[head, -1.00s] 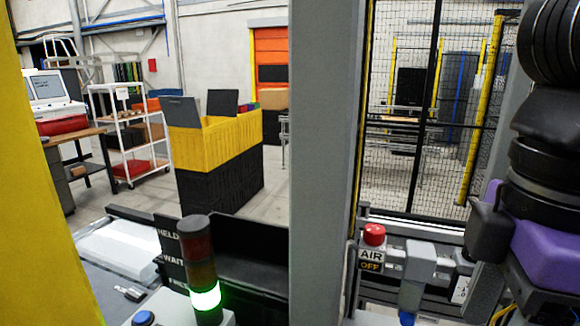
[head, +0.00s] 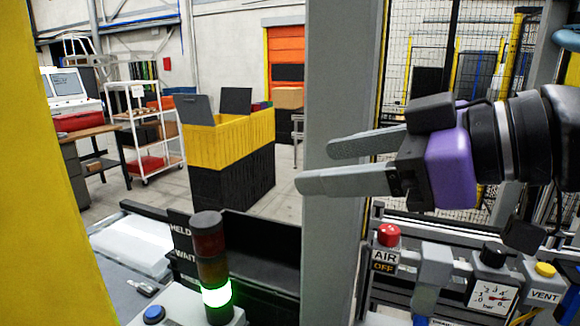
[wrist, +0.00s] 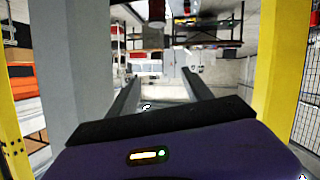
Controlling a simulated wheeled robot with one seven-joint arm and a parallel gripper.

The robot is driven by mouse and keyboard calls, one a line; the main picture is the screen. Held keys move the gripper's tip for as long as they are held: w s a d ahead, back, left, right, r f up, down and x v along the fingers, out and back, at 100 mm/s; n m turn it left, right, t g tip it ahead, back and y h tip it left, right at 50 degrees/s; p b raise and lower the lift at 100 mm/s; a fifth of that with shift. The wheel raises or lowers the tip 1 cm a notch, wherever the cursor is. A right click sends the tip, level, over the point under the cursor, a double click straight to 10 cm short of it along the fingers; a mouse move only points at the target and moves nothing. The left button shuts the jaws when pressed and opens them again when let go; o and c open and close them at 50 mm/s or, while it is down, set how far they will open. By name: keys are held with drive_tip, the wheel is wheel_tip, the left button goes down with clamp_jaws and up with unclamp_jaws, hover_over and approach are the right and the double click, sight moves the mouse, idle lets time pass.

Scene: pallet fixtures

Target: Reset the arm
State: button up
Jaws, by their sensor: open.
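My gripper (head: 312,168) is in the head view at right of centre, its two grey fingers pointing left, in front of the grey post (head: 340,260). The fingers are apart with nothing between them. In the wrist view the two fingers of my gripper (wrist: 160,85) stand wide apart and empty, with the room beyond them. The purple gripper body fills the bottom of that view. No object is touching the fingers.
A stack light (head: 212,270) glows green at its lowest segment. A red AIR OFF button (head: 389,235), a pressure gauge (head: 493,296) and a yellow VENT button (head: 545,269) sit below my arm. A yellow post (head: 60,170) stands at left. A yellow-and-black crate (head: 225,165) is farther back.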

drive_tip(key=w+d+r+m+t+y, duration=0.3)
drive_tip(key=d+r+m+t, duration=0.3)
drive_tip(key=t, duration=0.4)
drive_tip(key=s+d+f+m+t+h+b, duration=0.1)
drive_tip(key=s+d+f+m+t+h, duration=0.15)
drive_tip(key=d+f+m+h, duration=0.55)
drive_tip(key=s+d+f+m+t+h+b, duration=0.1)
drive_tip(key=d+f+m+t+h, duration=0.4)
drive_tip(key=f, duration=0.4)
drive_tip(key=s+a+f+n+g, duration=0.1)
drive_tip(key=s+f+n+g, duration=0.1)
drive_tip(key=s+f, duration=0.8)
drive_tip(key=s+a+f+n+g+h+b, duration=0.1)
drive_tip(key=s+f+g, duration=0.4)
drive_tip(key=s+f, duration=0.5)
drive_tip(key=s+a+f+n+g+b, duration=0.1)
drive_tip(key=s+f+g, duration=0.3)
drive_tip(key=s+f, duration=0.7)
wheel_tip(320, 180, down, 3)
drive_tip(key=shift+a+f+n, duration=0.15)
drive_tip(key=shift+a+n, duration=0.4)
drive_tip(key=shift+n, duration=0.25)
drive_tip(key=shift+s, duration=0.1)
